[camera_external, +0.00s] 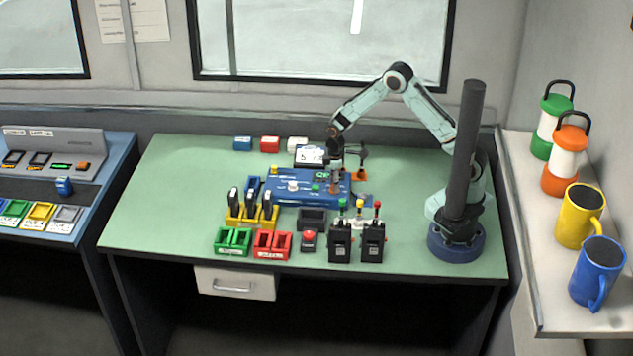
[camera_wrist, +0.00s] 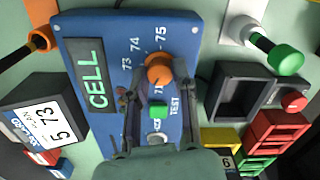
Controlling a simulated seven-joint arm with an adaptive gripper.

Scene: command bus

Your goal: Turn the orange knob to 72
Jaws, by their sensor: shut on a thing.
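The orange knob (camera_wrist: 158,72) stands on a blue panel (camera_wrist: 190,35) in the wrist view. The numbers 73, 74 and 75 show around it; another number beside it is partly covered. I cannot tell for sure which number the knob points at. My gripper (camera_wrist: 158,78) is shut on the orange knob, with one finger on each side. In the external view the blue panel (camera_external: 282,187) lies on the green table, and my gripper (camera_external: 335,182) reaches down onto its right part. The knob is mostly hidden there.
A CELL display (camera_wrist: 90,78) and a green button (camera_wrist: 158,111) are on the panel. A device reading 5 73 (camera_wrist: 45,132) stands beside it. Black switch boxes (camera_external: 340,243), a red button (camera_external: 309,237) and coloured trays (camera_external: 233,240) stand in front. The table's left part (camera_external: 165,200) is clear.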

